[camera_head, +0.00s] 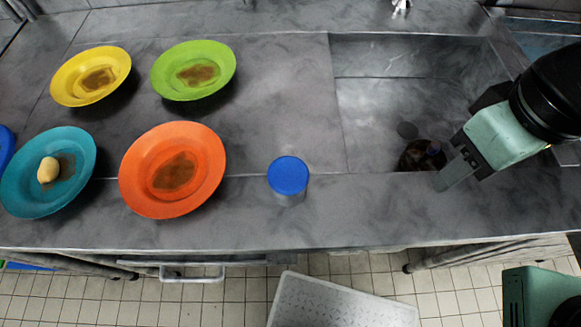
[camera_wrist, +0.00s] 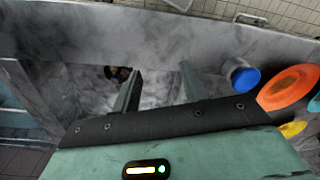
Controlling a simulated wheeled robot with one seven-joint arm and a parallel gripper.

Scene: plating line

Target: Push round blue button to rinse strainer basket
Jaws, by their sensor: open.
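The round blue button (camera_head: 288,176) sits on a short grey cylinder on the counter, left of the sink's front corner. It also shows right of my fingers in the wrist view (camera_wrist: 245,79). The strainer basket (camera_head: 422,156) appears to be the small dark round thing in the sink by its front wall, partly hidden by my gripper; it is also in the wrist view (camera_wrist: 118,73). My gripper (camera_head: 452,172) is over the sink's front edge, close to the dark thing and well right of the button. In the wrist view its fingers (camera_wrist: 160,88) are apart with nothing between them.
Several plates stand left of the button: orange (camera_head: 208,190), teal (camera_head: 80,190) with a pale lump on it, yellow (camera_head: 120,65) and green (camera_head: 225,65). The sink (camera_head: 380,110) is mostly empty. The counter between button and sink is clear.

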